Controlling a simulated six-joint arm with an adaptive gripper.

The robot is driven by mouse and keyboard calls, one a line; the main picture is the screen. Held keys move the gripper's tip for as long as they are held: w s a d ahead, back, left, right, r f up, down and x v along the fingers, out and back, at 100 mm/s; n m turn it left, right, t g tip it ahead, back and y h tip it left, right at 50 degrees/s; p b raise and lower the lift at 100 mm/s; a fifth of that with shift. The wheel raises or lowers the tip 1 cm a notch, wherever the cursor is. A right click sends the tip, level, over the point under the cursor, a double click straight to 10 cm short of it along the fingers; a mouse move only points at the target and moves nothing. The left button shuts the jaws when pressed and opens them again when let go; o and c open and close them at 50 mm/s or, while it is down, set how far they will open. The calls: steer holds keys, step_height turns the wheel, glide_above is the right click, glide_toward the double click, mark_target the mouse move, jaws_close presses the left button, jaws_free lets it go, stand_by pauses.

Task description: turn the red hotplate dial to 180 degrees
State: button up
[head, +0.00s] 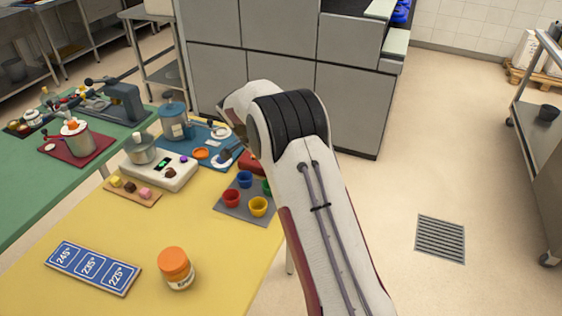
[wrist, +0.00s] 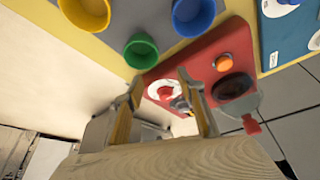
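The red hotplate (wrist: 196,57) is in the wrist view, seen at an angle. A white round dial with a red knob (wrist: 165,92) sits on it. My gripper (wrist: 160,77) is open, with one finger to each side of the dial in the picture; I cannot tell how far above it they are. The right finger is close to the dial's right side. Dial markings are too small to read. In the head view only a red edge of the hotplate (head: 251,161) shows beside my arm, which hides the dial and my gripper.
On the hotplate are an orange round piece (wrist: 223,62) and a dark round piece (wrist: 233,86). Green (wrist: 141,51), blue (wrist: 193,15) and yellow (wrist: 87,10) cups stand close by on a grey mat (head: 230,206). An orange-lidded jar (head: 176,268) stands at the front of the yellow table.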

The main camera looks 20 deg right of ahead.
steer(key=shift+s+a, duration=0.3)
steer(key=shift+a, duration=0.65)
steer(key=shift+s+a, duration=0.3)
steer(key=shift+a, duration=0.7)
steer(key=shift+s+a, duration=0.3)
steer(key=shift+a, duration=0.65)
steer(key=shift+s+r, duration=0.2)
steer(key=shift+r, duration=0.4)
steer(key=s+a+r+n+t+y, duration=0.15)
steer(key=s+r+n, duration=0.45)
steer(key=s+r, duration=1.15)
steer(key=s+a+r+n+t+y, duration=0.1)
steer(key=s+n, duration=0.3)
steer(key=s, duration=0.7)
steer(key=s+a+r+n+t+y, duration=0.1)
steer(key=s+n, duration=0.3)
steer(key=s, duration=0.8)
steer(key=shift+s+a+t+y, duration=0.25)
steer(key=shift+a+t+y, duration=0.05)
steer(key=shift+t+y, duration=0.05)
